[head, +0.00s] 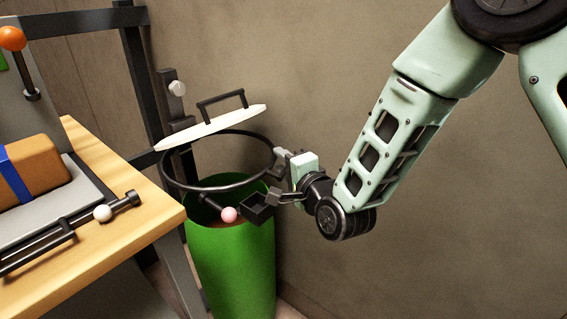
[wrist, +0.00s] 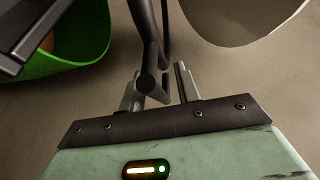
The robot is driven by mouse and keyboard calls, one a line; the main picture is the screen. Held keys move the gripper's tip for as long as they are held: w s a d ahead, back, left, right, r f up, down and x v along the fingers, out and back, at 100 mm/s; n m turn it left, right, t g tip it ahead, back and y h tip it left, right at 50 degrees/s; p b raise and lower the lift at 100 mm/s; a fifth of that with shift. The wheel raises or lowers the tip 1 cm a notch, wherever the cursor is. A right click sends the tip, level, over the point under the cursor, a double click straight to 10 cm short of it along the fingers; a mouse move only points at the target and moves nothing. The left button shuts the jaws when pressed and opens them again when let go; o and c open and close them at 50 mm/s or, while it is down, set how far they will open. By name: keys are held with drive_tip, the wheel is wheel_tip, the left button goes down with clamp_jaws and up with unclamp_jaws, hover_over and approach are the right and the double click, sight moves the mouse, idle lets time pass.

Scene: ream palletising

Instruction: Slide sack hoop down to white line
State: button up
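My gripper (head: 284,163) is at the hoop's right side. In the wrist view, my gripper's two fingers (wrist: 158,91) stand apart on either side of a dark bar (wrist: 146,45) with a rounded end. A gap shows between the bar and the right finger; contact on the left cannot be told. The green sack also shows in the wrist view (wrist: 85,50). I cannot make out a white line.
A dark post (head: 172,105) with a white knob stands behind the hoop. A pink-knobbed lever (head: 229,214) and a small black box (head: 257,206) sit in front of the sack's mouth. A wooden table (head: 130,190) is at left; a bare wall is behind.

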drive_tip(key=shift+c, duration=0.2)
clamp_jaws()
wheel_tip(320, 180, down, 10)
drive_tip(key=b, duration=0.7)
drive_tip(key=shift+o, duration=0.2)
unclamp_jaws()
drive_tip(key=shift+r, duration=0.15)
drive_tip(key=shift+s, duration=0.1)
